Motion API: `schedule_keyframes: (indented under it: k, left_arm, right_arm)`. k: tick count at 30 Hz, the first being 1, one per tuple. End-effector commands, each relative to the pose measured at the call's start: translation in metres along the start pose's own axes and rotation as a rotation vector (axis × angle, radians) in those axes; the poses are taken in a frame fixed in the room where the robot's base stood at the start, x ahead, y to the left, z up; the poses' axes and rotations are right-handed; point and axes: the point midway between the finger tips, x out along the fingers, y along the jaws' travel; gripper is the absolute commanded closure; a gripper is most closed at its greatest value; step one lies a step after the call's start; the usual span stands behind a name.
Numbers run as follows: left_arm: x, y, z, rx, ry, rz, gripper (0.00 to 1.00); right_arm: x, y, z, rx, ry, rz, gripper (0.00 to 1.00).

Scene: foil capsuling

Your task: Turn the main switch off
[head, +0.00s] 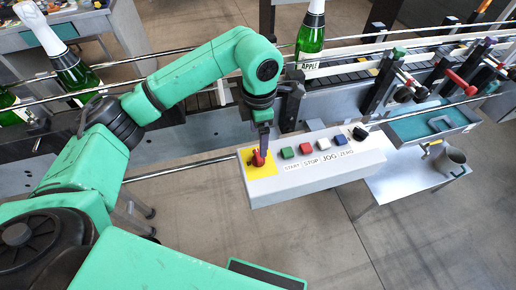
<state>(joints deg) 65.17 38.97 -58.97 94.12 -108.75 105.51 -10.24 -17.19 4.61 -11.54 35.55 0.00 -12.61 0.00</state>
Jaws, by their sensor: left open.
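The main switch, a red knob (257,158) on a yellow plate (248,178), sits at the left end of the grey control box (315,178). My left gripper (261,150) points down right at the red knob, and its fingers are around or just above it. The fingers partly hide the knob, so I cannot tell contact or the knob's exact angle. The left gripper is open. My right gripper is not in view.
The box also carries green, red, white and blue buttons and a black knob (359,133). A conveyor with rails runs behind, with a green bottle (310,38) on it. More bottles (70,68) stand at left.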

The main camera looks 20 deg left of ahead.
Motion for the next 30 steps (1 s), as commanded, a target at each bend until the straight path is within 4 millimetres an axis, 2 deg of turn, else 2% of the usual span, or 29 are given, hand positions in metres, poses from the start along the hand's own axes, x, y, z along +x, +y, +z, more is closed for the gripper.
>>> schedule_keyframes:
  k: [1,6,9,12,18,19,20,21,25,26,30]
  left_arm:
    - [0.011,-0.001,-0.001,-0.001,0.003,-0.004,0.10]
    - [0.052,-0.001,0.000,0.000,0.001,-0.004,0.10]
    - [0.067,-0.001,0.001,0.002,-0.001,-0.003,0.10]
    - [0.074,-0.001,0.001,0.002,-0.002,-0.002,0.10]
    - [0.076,-0.001,0.001,0.002,-0.003,-0.001,0.10]
    - [0.076,-0.001,0.001,0.002,-0.003,-0.001,0.14]
    - [0.075,-0.001,0.001,0.002,-0.003,-0.001,0.25]
    - [0.075,-0.001,0.001,0.002,-0.003,-0.001,0.41]
    - [0.075,-0.001,0.001,0.002,-0.003,-0.001,0.90]
    - [0.075,-0.001,0.001,0.002,-0.003,-0.001,0.96]
    - [0.075,-0.001,0.001,-0.002,-0.004,-0.001,0.96]
  right_arm:
    - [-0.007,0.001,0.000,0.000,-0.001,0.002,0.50]
    - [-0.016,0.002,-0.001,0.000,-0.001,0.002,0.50]
    - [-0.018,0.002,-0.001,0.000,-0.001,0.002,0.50]
    - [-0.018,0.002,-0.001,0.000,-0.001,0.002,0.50]
    - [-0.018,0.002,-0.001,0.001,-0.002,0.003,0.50]
    - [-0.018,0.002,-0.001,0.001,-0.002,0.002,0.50]
    - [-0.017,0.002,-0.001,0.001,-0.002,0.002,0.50]
    - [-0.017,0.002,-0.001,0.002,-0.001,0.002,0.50]
    - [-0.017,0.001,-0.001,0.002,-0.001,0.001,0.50]
    - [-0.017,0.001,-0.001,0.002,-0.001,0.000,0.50]
    - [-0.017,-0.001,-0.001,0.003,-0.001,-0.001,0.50]
